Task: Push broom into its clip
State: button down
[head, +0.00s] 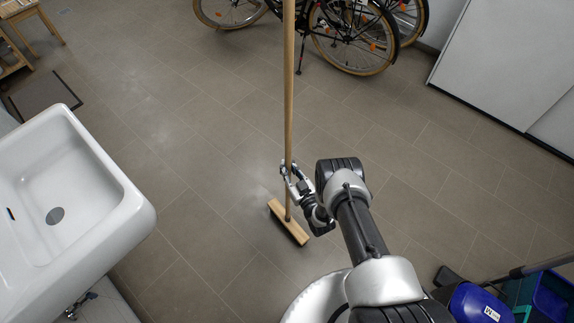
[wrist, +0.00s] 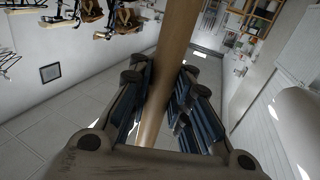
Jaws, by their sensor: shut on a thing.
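The broom has a long wooden handle (head: 289,75) that stands roughly upright, and a wooden head (head: 289,222) low near the floor. I cannot tell whether the head touches the floor. My gripper (head: 288,172) is shut on the lower part of the handle, a little above the head. In the wrist view the handle (wrist: 172,60) runs between the fingers of my gripper (wrist: 160,85). I cannot make out the clip in either view.
A white sink (head: 125,215) is at the left. Bicycles (head: 352,40) stand at the back. A white cabinet (head: 500,60) is at the right. A blue vacuum-like machine (head: 474,305) and a blue bin (head: 550,298) are at the lower right. The middle floor is clear.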

jog(key=shift+f, duration=0.4)
jog(key=c, duration=1.4)
grip_release()
